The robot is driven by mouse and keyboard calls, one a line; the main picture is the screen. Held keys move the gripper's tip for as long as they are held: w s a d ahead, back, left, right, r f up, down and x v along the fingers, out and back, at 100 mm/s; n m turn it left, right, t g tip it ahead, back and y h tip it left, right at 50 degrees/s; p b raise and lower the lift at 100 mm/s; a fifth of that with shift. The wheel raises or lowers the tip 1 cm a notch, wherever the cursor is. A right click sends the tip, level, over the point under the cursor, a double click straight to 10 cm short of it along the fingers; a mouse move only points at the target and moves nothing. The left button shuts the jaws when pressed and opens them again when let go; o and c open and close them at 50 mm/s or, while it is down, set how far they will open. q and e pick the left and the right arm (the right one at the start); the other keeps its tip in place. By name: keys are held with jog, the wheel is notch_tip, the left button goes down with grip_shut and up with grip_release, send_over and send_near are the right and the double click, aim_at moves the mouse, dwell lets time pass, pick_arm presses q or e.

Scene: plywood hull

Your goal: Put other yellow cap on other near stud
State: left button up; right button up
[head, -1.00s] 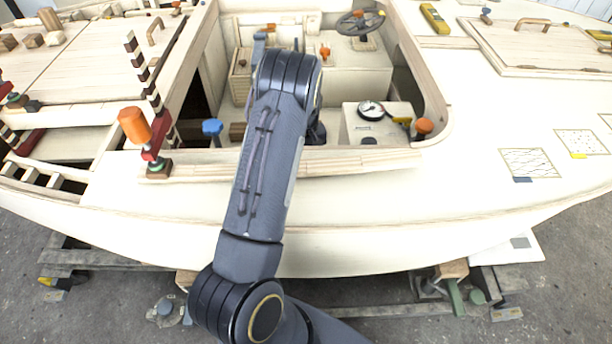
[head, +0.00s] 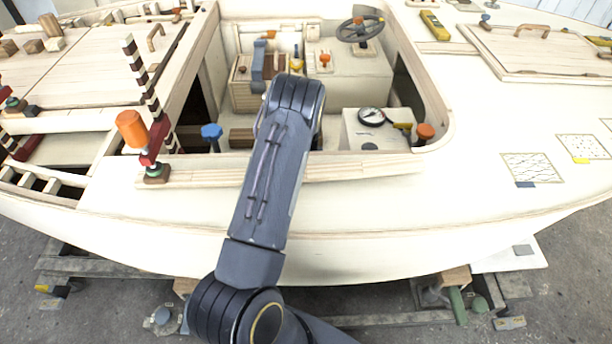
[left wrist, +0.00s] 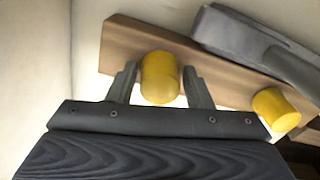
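In the left wrist view one yellow cap (left wrist: 160,78) sits centred between the two fingers of my left gripper (left wrist: 161,84), with the fingers close against its sides. A second yellow cap (left wrist: 274,108) is to the right, by the edge of a wooden board (left wrist: 125,44). The board passes behind the first cap. I cannot make out the studs under or behind the caps. In the head view my arm reaches into the cockpit and hides its own gripper. A small yellow thing (head: 298,66) shows just beyond the arm. My right gripper is not in view.
A grey lever (head: 258,66) stands close by and shows large in the left wrist view (left wrist: 262,46). The cockpit also holds a wooden box (head: 243,88), a blue knob (head: 212,132), a gauge (head: 371,116) and a steering wheel (head: 360,28). The cockpit coaming (head: 330,168) runs under my arm.

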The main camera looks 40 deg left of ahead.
pick_arm(q)
jog(key=shift+o, duration=0.9)
jog(key=shift+r, duration=0.1)
jog(key=shift+r, duration=0.2)
notch_tip(320, 180, up, 12)
jog(key=p, duration=0.2)
jog(key=shift+f, duration=0.1)
